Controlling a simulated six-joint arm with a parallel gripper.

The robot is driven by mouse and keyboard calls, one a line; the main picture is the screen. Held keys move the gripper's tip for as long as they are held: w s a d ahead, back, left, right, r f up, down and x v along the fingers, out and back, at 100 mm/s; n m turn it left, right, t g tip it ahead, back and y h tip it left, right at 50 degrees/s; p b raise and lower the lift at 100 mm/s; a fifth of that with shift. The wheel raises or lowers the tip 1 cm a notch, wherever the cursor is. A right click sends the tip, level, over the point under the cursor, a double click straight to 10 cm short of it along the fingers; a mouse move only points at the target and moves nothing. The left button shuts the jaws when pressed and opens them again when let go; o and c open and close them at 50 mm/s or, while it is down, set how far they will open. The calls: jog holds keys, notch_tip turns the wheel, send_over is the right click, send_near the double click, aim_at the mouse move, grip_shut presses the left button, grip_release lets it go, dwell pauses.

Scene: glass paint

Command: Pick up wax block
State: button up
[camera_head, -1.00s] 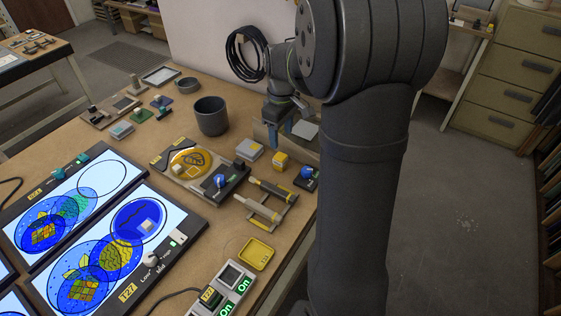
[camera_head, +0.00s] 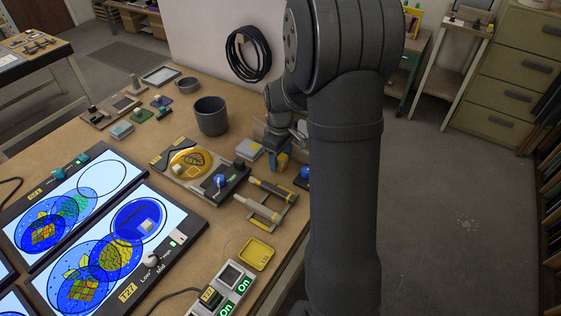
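A small yellow block (camera_head: 281,162), which looks like the wax block, sits on the brown workbench, right of the grey block. My gripper (camera_head: 278,154) points down at it, with its bluish fingers beside the block's upper part. The fingers cover part of the block. The view is too small to tell whether they touch or grip it. The block appears upright on the bench.
A grey block (camera_head: 249,149) stands close on the left, and a blue-knobbed item (camera_head: 304,174) close on the right. A dark cup (camera_head: 211,116) is behind left. Brush-like tools on a rack (camera_head: 262,208) lie in front. Lit panels (camera_head: 115,243) fill the bench's left.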

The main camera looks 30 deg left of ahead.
aim_at(283, 156)
jog(key=c, duration=1)
jog(key=shift+r, duration=0.45)
jog(key=r, duration=0.3)
jog(key=shift+w+d+r, duration=0.1)
jog(key=shift+d+r, duration=0.25)
jog(key=shift+r, duration=0.05)
jog(key=w+d+r, duration=0.2)
jog(key=d+r, duration=0.4)
jog(key=d, duration=0.4)
jog(key=shift+d+r, duration=0.15)
jog(key=shift+d, duration=0.25)
jog(key=o, duration=0.3)
jog(key=shift+c, duration=1.1)
